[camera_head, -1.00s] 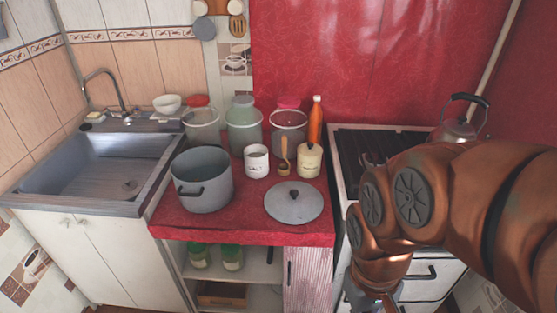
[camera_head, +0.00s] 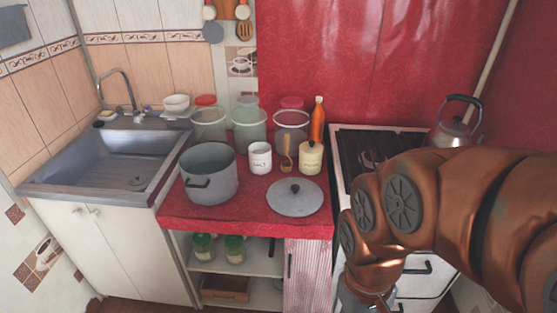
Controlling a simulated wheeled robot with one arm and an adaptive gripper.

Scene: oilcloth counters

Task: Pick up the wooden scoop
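The wooden scoop (camera_head: 287,153) stands upright on the red counter, between a white canister (camera_head: 260,157) and a cream lidded jar (camera_head: 311,158). It is small in the view, with its handle down toward the counter just behind the pot lid. My gripper (camera_head: 372,303) is at the bottom edge, below counter height in front of the stove. It is mostly cut off by the frame, so its fingers cannot be made out. It is well apart from the scoop, to the lower right.
A grey pot (camera_head: 209,178) and a flat lid (camera_head: 295,198) take up the counter's front. Jars (camera_head: 249,125) and an orange bottle (camera_head: 316,121) stand behind. The stove (camera_head: 365,145) with a kettle (camera_head: 456,128) is right; the sink (camera_head: 100,165) is left.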

